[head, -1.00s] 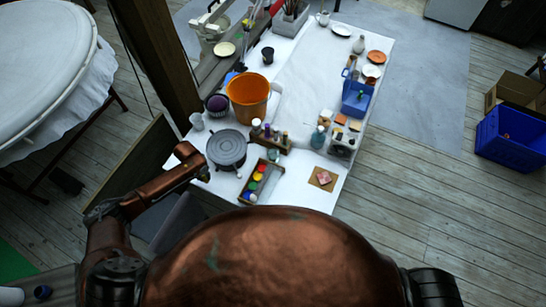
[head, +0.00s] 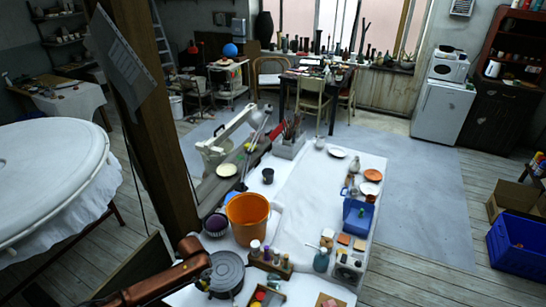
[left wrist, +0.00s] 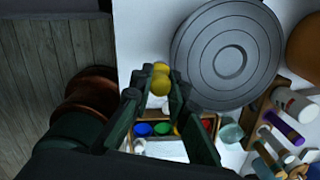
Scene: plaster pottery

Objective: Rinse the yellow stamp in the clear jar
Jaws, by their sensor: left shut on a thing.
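My left gripper (left wrist: 158,92) is shut on the yellow stamp (left wrist: 160,80), whose rounded yellow parts show between and beyond the fingertips in the left wrist view. In the head view my left gripper (head: 205,282) is at the left edge of the white table, beside the grey turntable (head: 227,270); the stamp is too small to make out there. The clear jar (left wrist: 231,133) is right of the fingers, beside the paint tray (left wrist: 209,124), apart from the stamp. Its contents cannot be told. My right gripper is not in view.
The turntable (left wrist: 190,62) lies close to the right of the fingers. Several small bottles (left wrist: 284,140) stand right of the jar. An orange bucket (head: 248,220) and a blue caddy (head: 357,218) stand farther back. The white table's middle (head: 312,195) is clear.

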